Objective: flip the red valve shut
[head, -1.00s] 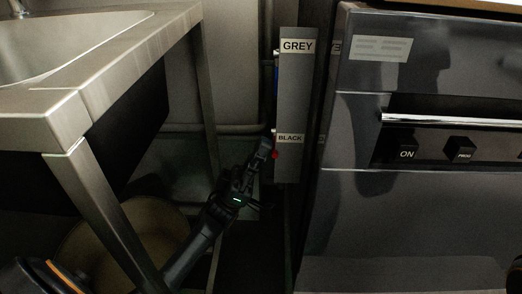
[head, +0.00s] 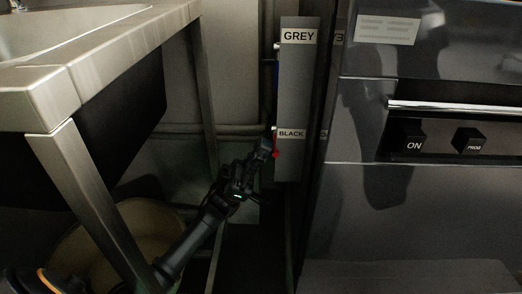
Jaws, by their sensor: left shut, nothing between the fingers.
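The red valve (head: 276,154) shows as a small red part at the left edge of a grey upright panel, just below the BLACK label (head: 291,133). Most of it is hidden behind my gripper and the panel edge, so I cannot tell its handle position. My left gripper (head: 266,146) is shut and empty. Its fingertips are right beside the red part, at its left; I cannot tell whether they touch it. My right gripper does not show.
The grey panel (head: 298,90) also bears a GREY label (head: 299,36). A metal sink table (head: 100,60) with a slanting leg stands at the left, above a round bin (head: 140,225). The dark oven (head: 430,220) fills the right. A narrow gap lies between.

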